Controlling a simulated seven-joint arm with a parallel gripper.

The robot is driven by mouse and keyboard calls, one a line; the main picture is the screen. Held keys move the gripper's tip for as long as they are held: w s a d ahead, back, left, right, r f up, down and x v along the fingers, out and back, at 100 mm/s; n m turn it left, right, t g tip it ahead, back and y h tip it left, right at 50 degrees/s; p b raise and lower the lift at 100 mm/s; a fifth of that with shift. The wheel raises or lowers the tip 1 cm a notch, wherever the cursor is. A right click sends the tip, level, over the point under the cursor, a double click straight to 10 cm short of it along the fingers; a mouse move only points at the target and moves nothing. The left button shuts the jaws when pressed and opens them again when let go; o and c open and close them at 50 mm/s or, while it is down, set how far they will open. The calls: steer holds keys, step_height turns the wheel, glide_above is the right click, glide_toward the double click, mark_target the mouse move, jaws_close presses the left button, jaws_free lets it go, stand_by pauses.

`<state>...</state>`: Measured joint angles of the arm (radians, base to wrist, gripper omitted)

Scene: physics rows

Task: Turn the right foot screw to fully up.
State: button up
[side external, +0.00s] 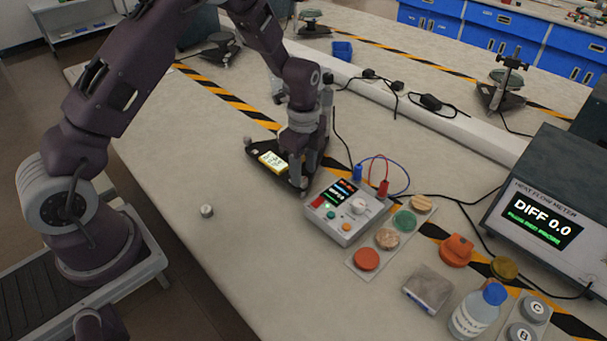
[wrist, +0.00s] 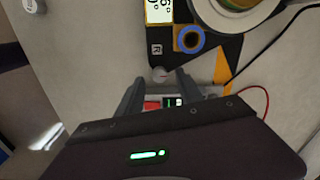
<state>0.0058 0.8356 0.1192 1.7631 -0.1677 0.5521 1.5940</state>
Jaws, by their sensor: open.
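The black base plate (side external: 258,152) sits on the bench with a yellow-framed display (side external: 272,161); the wrist view shows the plate's corner too (wrist: 222,62). There an "R" label (wrist: 157,48) and a blue-ringed round part (wrist: 190,39) lie beside the right foot screw. The right foot screw (wrist: 160,73) shows as a small pale knob at the plate's near corner. My gripper (wrist: 159,80) is open, with one finger on each side of the knob; contact cannot be told. In the side view my gripper (side external: 300,178) hides this screw.
A control box (side external: 342,208) with red and blue leads stands close beside my gripper. A heat flow meter (side external: 540,215) is at the right.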

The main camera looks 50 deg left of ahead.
step_height(320, 180, down, 2)
steer(key=shift+c, duration=0.2)
jaws_close()
